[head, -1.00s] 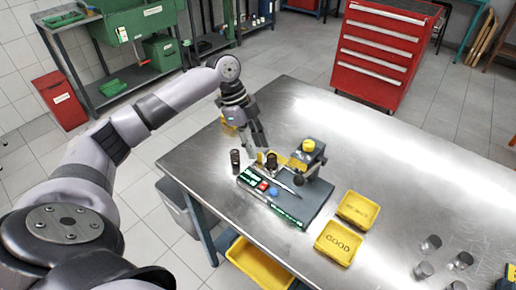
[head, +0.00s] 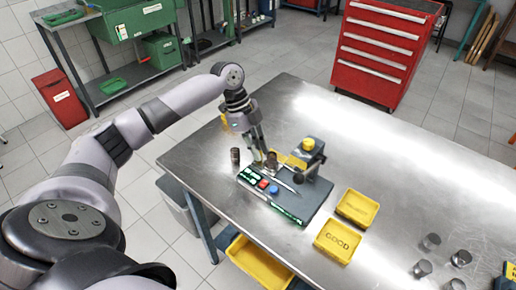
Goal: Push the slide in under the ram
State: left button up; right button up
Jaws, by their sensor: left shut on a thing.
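My left gripper (head: 262,152) points down at the left end of the press fixture, shut on the near end of the yellow slide (head: 284,158); its fingertips are small and partly hard to make out. A dark brown cylinder (head: 271,161) stands right beside the fingertips, seemingly on the slide. The slide points right toward the ram head of the small press (head: 311,158), a dark post with a yellow cap (head: 308,144). I cannot tell how far under the ram it reaches. My right gripper is not in view.
The grey press base (head: 305,206) carries a red and a blue button. Another dark cylinder (head: 235,158) stands to its left. Two yellow trays, one marked GOOD (head: 337,241), lie to its right. Several metal cylinders (head: 431,242) stand farther right. The table's back is clear.

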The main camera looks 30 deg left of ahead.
pick_arm(q)
jog(key=shift+d, duration=0.1)
grip_shut()
jog(key=d+p, duration=0.1)
jog(key=d, duration=0.1)
jog(key=d+p, duration=0.2)
jog(key=d, duration=0.1)
jog(key=d+p, duration=0.1)
jog(key=d, duration=0.2)
jog(key=shift+s+d+r, duration=0.15)
jog(key=shift+s+d, duration=0.05)
jog(key=shift+s, duration=0.15)
jog(key=shift+d+p, duration=0.3)
jog(key=shift+d, duration=0.05)
jog(key=o, duration=0.7)
grip_release()
jog(key=shift+d, duration=0.2)
jog(key=shift+o, duration=0.4)
jog(key=shift+a, duration=0.1)
jog(key=shift+a, duration=0.1)
